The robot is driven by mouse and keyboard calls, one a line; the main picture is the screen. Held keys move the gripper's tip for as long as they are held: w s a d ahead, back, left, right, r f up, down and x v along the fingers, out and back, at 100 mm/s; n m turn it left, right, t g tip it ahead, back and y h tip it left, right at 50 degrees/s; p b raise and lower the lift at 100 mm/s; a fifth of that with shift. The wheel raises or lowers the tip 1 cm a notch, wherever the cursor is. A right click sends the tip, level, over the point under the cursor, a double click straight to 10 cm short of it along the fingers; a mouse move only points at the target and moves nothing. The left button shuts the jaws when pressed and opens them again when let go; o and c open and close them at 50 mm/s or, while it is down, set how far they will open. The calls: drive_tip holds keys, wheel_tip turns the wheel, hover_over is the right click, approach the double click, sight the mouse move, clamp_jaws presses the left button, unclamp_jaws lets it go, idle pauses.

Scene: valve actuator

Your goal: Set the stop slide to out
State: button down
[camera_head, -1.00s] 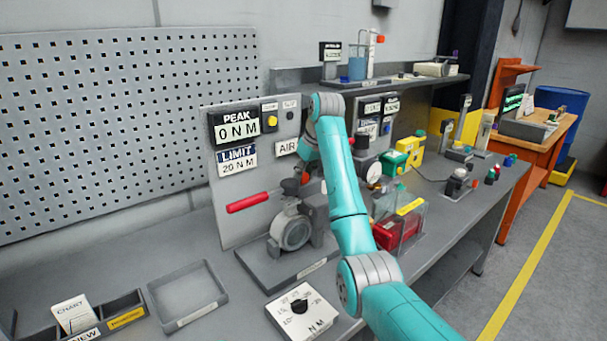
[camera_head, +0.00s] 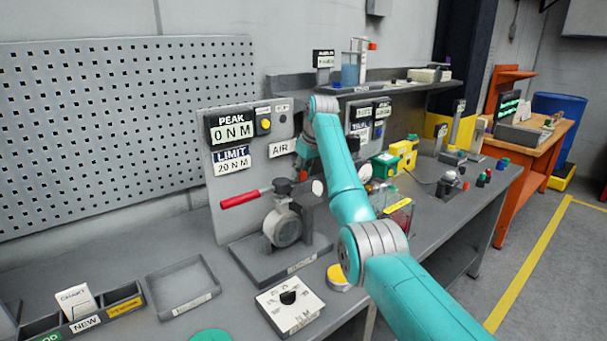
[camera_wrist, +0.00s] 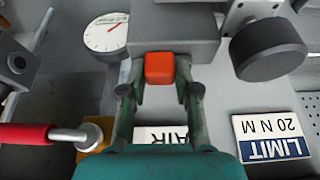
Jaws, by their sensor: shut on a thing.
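In the wrist view a small orange-red block (camera_wrist: 160,68), which looks like the stop slide's knob, sits at the edge of a dark grey housing (camera_wrist: 190,30). My gripper (camera_wrist: 160,84) has its two fingers on either side of the block and is shut on it. In the head view my gripper (camera_head: 304,165) is at the upright panel (camera_head: 212,182), below the AIR label (camera_head: 282,148) and mostly hidden by my arm. A bit of orange-red (camera_head: 303,176) shows there. No in or out mark is readable.
The valve with its red-handled lever (camera_head: 240,199) stands just left of my gripper. In the wrist view the red handle (camera_wrist: 22,134), a dial gauge (camera_wrist: 106,32) and a dark round knob (camera_wrist: 268,50) lie close around. An empty tray (camera_head: 183,285) is on the bench.

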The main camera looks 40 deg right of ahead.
drive_tip(key=shift+r, duration=0.1)
drive_tip(key=c, duration=1.1)
unclamp_jaws()
drive_tip(key=v, duration=1.1)
drive_tip(key=shift+s+r, duration=0.25)
drive_tip(key=shift+r, duration=0.1)
drive_tip(key=shift+s, duration=0.1)
